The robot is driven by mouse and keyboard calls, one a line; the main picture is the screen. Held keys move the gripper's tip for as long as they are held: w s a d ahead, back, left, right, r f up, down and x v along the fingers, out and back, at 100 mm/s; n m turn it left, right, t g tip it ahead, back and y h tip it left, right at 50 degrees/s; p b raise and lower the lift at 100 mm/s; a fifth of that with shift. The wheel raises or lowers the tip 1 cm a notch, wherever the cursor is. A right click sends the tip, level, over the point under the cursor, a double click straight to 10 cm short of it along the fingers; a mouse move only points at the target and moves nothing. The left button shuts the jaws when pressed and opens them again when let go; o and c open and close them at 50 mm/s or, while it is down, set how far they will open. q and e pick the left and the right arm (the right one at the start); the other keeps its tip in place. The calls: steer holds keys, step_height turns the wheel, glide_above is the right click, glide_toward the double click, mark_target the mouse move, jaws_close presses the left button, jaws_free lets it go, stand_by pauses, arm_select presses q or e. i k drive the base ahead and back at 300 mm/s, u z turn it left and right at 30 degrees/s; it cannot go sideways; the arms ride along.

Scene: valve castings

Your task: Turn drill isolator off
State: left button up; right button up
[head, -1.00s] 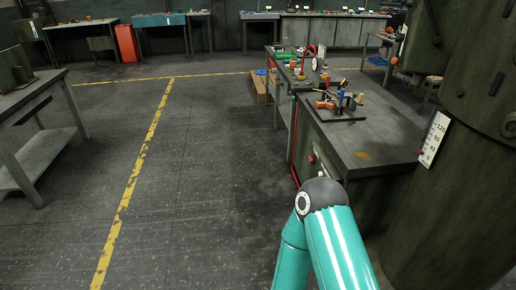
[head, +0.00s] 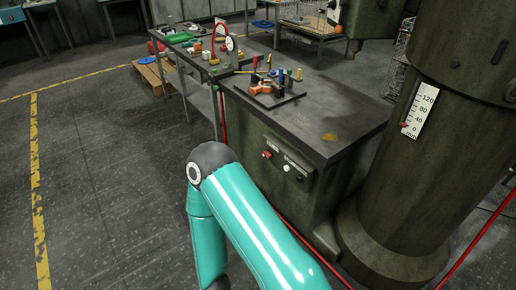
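A control panel (head: 284,169) is on the side of the dark green drill base (head: 306,196). It carries a red control (head: 267,155), a white button (head: 287,168) and a dark one beside it. I cannot tell which control, if any, is the isolator, or how it is set. The drill column (head: 424,165) stands to the right with a white mm scale (head: 419,111). A teal arm of mine bends in front of the base, its elbow left of the panel. Neither gripper shows.
A clamp fixture (head: 270,89) with coloured parts stands on the base's dark top (head: 315,115). A bench (head: 184,55) with small items and a wooden pallet (head: 154,75) are behind. Red cables run along the floor. The floor at left is clear.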

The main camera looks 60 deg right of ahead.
mark_target(269, 153)
steer(key=z, duration=0.45)
steer(key=i, duration=1.15)
steer(key=z, duration=1.2)
steer(key=i, duration=0.35)
steer(key=z, duration=0.05)
steer(key=k, duration=0.9)
steer(key=z, duration=0.2)
steer(key=i, duration=0.9)
steer(key=u, duration=0.1)
